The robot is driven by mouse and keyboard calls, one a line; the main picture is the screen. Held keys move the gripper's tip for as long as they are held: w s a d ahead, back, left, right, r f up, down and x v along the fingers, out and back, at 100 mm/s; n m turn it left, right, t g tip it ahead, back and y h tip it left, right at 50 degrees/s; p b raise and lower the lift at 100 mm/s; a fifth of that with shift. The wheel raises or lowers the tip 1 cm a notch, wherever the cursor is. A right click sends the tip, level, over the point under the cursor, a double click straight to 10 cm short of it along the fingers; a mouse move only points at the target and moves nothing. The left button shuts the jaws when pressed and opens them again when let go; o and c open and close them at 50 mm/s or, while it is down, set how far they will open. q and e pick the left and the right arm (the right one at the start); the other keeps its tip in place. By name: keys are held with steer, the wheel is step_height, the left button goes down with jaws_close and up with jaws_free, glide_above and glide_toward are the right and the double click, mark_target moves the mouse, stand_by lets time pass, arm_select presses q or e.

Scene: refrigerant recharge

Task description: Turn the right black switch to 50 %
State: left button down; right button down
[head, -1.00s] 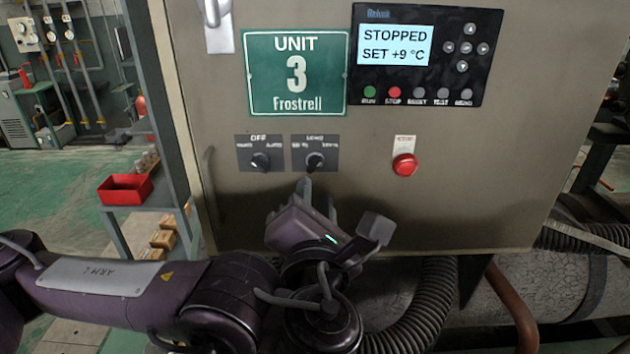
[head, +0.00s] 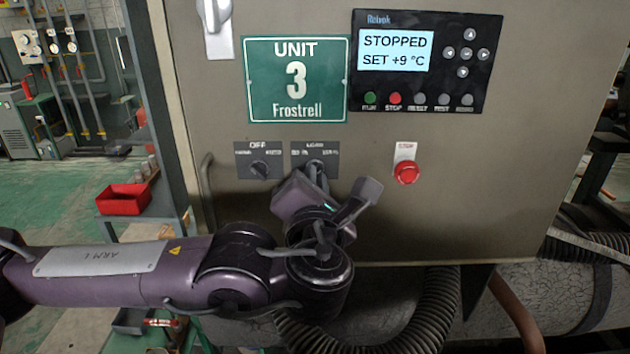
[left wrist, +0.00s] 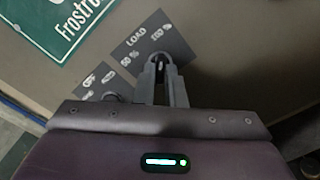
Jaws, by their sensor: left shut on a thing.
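The right black switch (head: 316,164) sits on the dark LOAD plate (head: 330,150) on the cabinet front, with 50 % at its left and another mark at its right. My left gripper (head: 313,172) reaches up to it from below and is shut on its knob. The left wrist view shows the fingers (left wrist: 161,68) around the switch (left wrist: 160,58); they hide part of the knob, so its pointing direction is hard to read. The left black switch (head: 261,169) is beside it on its own plate. My right gripper is not in view.
A red stop button (head: 407,173) sits to the right of the switches. Above are the display panel (head: 425,60), reading STOPPED and SET +9 °C, and the green Unit 3 sign (head: 297,110). A red bin (head: 123,199) stands at the left. A ribbed hose (head: 430,310) runs below the cabinet.

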arm_select(q)
steer(key=shift+n+b, duration=1.7)
steer(key=shift+n, duration=0.6)
steer(key=n+b, duration=0.3)
steer(key=n, duration=0.1)
steer(key=shift+f, duration=0.1)
